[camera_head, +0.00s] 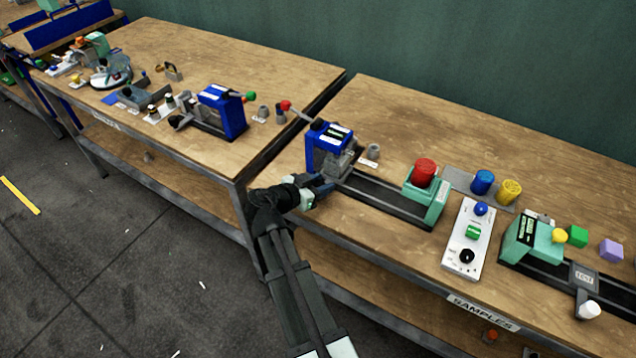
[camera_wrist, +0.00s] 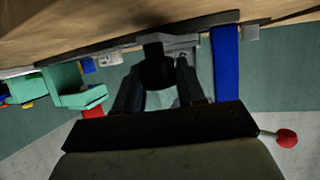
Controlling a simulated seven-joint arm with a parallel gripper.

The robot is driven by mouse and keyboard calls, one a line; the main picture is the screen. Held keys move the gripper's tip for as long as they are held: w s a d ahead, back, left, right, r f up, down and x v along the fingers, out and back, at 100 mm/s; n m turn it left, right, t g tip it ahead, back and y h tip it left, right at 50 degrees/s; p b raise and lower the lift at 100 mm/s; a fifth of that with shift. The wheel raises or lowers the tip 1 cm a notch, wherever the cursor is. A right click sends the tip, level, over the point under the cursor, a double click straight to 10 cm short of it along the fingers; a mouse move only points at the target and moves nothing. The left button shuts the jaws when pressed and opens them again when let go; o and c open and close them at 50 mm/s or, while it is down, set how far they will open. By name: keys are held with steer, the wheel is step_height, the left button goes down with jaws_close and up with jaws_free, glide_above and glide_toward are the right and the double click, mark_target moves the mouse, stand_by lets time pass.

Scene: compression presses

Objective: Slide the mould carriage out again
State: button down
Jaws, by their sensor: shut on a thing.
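The blue press (camera_head: 331,139) stands on the right-hand bench, with black rails (camera_head: 385,200) running right from it to a teal block with a red cap. The grey mould carriage (camera_head: 342,163) sits at the press end of the rails, within the blue frame and partly hidden. My gripper (camera_head: 319,187) is at the front of the press, shut on the carriage's black knob. In the wrist view the black knob (camera_wrist: 157,72) is between my fingers, with grey carriage metal (camera_wrist: 183,42) behind it and a blue press post (camera_wrist: 226,72) to the right.
The teal block (camera_head: 426,197) with its red cap (camera_head: 425,172) closes the rails' right end. The rails between are clear. A white control panel (camera_head: 467,240) and a teal press (camera_head: 533,241) stand farther right. A red-ended lever (camera_head: 286,105) sticks out left of the blue press.

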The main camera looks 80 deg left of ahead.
steer(key=w+d, duration=0.8)
steer(key=c, duration=0.8)
jaws_free()
steer(key=shift+o, duration=0.2)
steer(key=v, duration=1.3)
steer(key=shift+s+d, duration=0.25)
steer(key=shift+s, duration=0.05)
steer(key=shift+r, duration=0.1)
